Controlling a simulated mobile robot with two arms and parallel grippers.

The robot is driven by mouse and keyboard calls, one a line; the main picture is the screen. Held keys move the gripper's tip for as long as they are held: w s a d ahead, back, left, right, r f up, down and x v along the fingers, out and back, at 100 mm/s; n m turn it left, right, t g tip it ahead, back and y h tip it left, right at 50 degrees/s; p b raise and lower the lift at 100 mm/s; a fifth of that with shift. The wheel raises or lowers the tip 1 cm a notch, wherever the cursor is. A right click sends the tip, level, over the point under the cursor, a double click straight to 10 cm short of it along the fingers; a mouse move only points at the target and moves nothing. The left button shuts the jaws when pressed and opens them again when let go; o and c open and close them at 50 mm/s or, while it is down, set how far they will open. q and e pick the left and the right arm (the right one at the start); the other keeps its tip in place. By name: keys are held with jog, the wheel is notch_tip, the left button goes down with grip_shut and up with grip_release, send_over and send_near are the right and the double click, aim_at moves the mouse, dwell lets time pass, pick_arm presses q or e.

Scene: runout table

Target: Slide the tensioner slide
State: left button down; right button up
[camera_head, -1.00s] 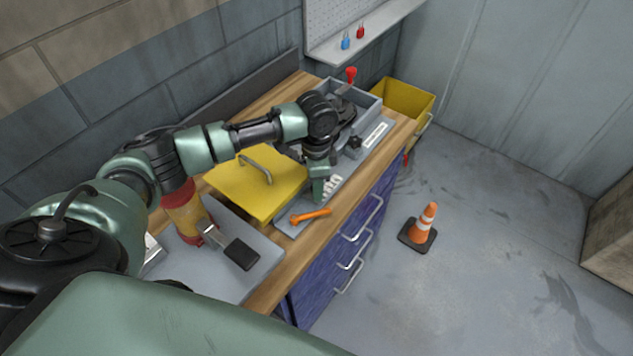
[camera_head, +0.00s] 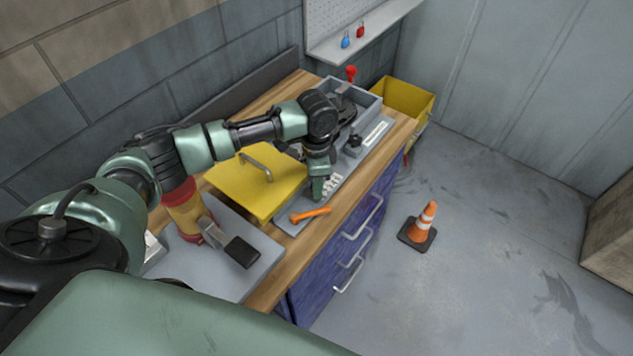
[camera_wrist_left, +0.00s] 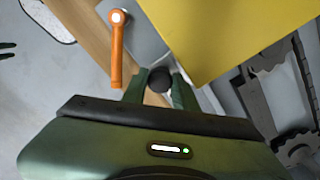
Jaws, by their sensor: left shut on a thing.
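My left gripper (camera_head: 318,190) reaches down to the grey plate of the machine on the bench, between the yellow cover and the white-marked strip. In the left wrist view a round black knob (camera_wrist_left: 160,78) sits between the fingers of my left gripper (camera_wrist_left: 158,88), and they are shut on it. It appears to be the knob of the tensioner slide; the slide itself is mostly hidden by the hand. The orange lever (camera_head: 310,215) lies just in front of the gripper. It also shows left of the fingers in the left wrist view (camera_wrist_left: 117,50). My right gripper is not in view.
The yellow cover (camera_head: 255,183) with a grey handle is close to the left of the gripper. Another black knob (camera_head: 355,141) and a grey tray (camera_head: 366,101) lie farther back. A yellow bin (camera_head: 408,98) stands beyond the bench. An orange cone (camera_head: 424,220) stands on open floor.

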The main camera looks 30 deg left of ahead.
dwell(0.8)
pick_arm(q)
jog(key=shift+w, duration=0.2)
jog(key=shift+w+d, duration=0.2)
jog(key=shift+w, duration=1.05)
jog(key=c, duration=1.4)
grip_release()
jog(key=shift+o, duration=0.2)
jog(key=shift+s, duration=0.1)
jog(key=shift+r, duration=0.1)
